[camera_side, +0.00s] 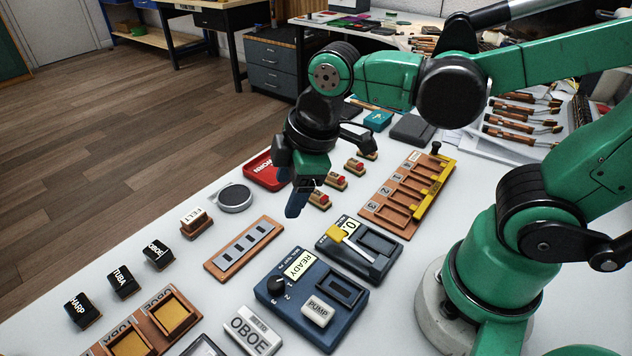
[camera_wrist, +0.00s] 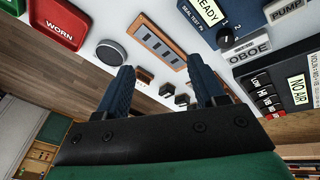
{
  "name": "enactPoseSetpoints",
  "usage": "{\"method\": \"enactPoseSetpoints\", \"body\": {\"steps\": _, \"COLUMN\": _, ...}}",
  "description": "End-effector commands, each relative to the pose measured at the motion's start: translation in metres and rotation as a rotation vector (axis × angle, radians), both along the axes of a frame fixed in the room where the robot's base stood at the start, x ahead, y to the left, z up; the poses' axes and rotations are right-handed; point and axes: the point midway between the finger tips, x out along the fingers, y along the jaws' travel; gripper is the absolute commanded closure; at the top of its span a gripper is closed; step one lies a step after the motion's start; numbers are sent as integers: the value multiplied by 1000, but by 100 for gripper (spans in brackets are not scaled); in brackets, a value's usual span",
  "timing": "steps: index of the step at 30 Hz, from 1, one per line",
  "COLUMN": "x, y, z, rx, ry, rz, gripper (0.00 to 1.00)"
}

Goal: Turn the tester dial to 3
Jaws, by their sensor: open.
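The tester is a dark blue box (camera_side: 327,317) with a lit READY display (camera_side: 298,264), a PUMP button (camera_side: 318,310) and a slot. Its dial is a small black knob (camera_side: 277,285) at the box's left corner, with small numerals beside it. I cannot make out which number it points to. In the wrist view the dial (camera_wrist: 226,38) is at the upper right, beyond the fingers. My gripper (camera_side: 291,196) is in the air above the table, behind the tester and apart from it. Its two blue fingers (camera_wrist: 165,78) are open with nothing between them.
A second blue box (camera_side: 358,250) with a yellow-tipped lever stands right behind the tester. An OBOE block (camera_side: 250,332) lies in front. A slotted wooden strip (camera_side: 243,249), a round grey disc (camera_side: 234,198) and a red WORN tray (camera_side: 264,173) are left. White table shows between them.

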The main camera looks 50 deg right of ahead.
Motion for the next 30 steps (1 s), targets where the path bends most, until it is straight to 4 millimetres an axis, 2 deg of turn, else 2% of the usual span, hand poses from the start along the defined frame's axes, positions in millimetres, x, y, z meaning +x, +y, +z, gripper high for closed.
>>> {"method": "enactPoseSetpoints", "body": {"steps": 1, "x": -2, "y": 17, "z": -5, "rx": -57, "ry": 46, "rz": 199, "gripper": 37}}
{"method": "enactPoseSetpoints", "body": {"steps": 3, "x": -8, "y": 35, "z": -13, "rx": -133, "ry": 109, "rz": 479, "gripper": 37}}
{"method": "enactPoseSetpoints", "body": {"steps": 6, "x": -17, "y": 56, "z": -23, "rx": -206, "ry": 182, "rz": 815, "gripper": 37}}
{"method": "enactPoseSetpoints", "body": {"steps": 10, "x": -26, "y": 71, "z": -31, "rx": -252, "ry": 241, "rz": 1090, "gripper": 37}}
{"method": "enactPoseSetpoints", "body": {"steps": 14, "x": -29, "y": 76, "z": -37, "rx": -265, "ry": 260, "rz": 1187, "gripper": 37}}
{"method": "enactPoseSetpoints", "body": {"steps": 24, "x": -29, "y": 75, "z": -72, "rx": -266, "ry": 259, "rz": 1187, "gripper": 37}}
{"method": "enactPoseSetpoints", "body": {"steps": 30, "x": -30, "y": 75, "z": -87, "rx": -266, "ry": 259, "rz": 1186, "gripper": 37}}
